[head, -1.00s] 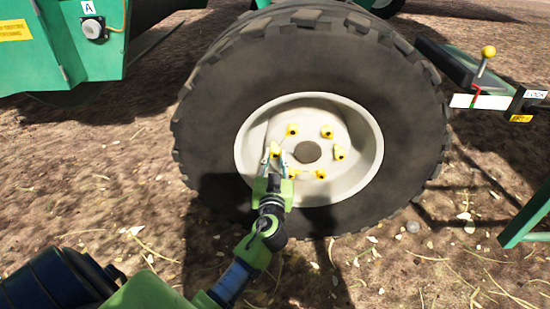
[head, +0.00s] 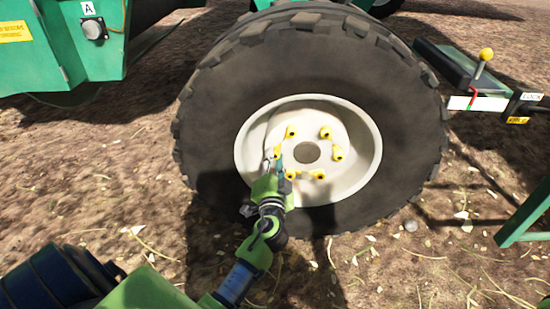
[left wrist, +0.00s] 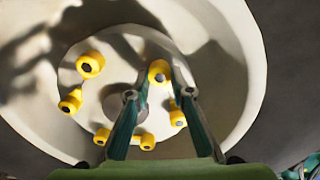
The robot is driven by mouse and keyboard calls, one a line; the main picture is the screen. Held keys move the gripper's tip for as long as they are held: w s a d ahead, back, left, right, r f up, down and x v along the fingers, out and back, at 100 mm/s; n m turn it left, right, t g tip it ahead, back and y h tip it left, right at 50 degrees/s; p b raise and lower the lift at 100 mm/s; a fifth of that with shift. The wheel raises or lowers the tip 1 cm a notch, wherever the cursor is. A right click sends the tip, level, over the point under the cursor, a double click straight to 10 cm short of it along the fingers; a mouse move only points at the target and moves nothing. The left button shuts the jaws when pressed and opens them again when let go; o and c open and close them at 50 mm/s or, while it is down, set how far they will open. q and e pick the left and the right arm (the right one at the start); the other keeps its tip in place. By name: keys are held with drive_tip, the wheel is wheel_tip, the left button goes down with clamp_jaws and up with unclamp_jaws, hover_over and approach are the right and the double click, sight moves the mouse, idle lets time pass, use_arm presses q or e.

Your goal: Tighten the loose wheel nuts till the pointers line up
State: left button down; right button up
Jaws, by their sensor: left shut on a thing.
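A large black tyre (head: 215,110) carries a pale wheel rim (head: 365,150) with a ring of several yellow wheel nuts with pointers around a dark hub. My left gripper (head: 276,163) is at the left nut (head: 276,153) of the ring. In the left wrist view its two fingers (left wrist: 158,68) stand on either side of a yellow nut (left wrist: 158,72) and are shut on it. Other nuts show at the upper left (head: 291,131), upper right (head: 326,132), right (head: 338,154) and bottom (head: 318,174). The held nut's pointer is partly hidden by the fingers. My right gripper is out of view.
A green machine body (head: 95,55) with a label "A" stands at the upper left. A lever with a yellow knob (head: 486,54) and a LOCK label is at the right. A green leg (head: 525,220) stands at the lower right. Bare littered soil surrounds the wheel.

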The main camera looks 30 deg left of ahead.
use_arm(q)
drive_tip(key=shift+m, duration=0.3)
drive_tip(key=c, duration=1.8)
unclamp_jaws()
drive_tip(key=shift+d, duration=0.1)
drive_tip(key=shift+s, duration=0.1)
drive_tip(key=v, duration=1.2)
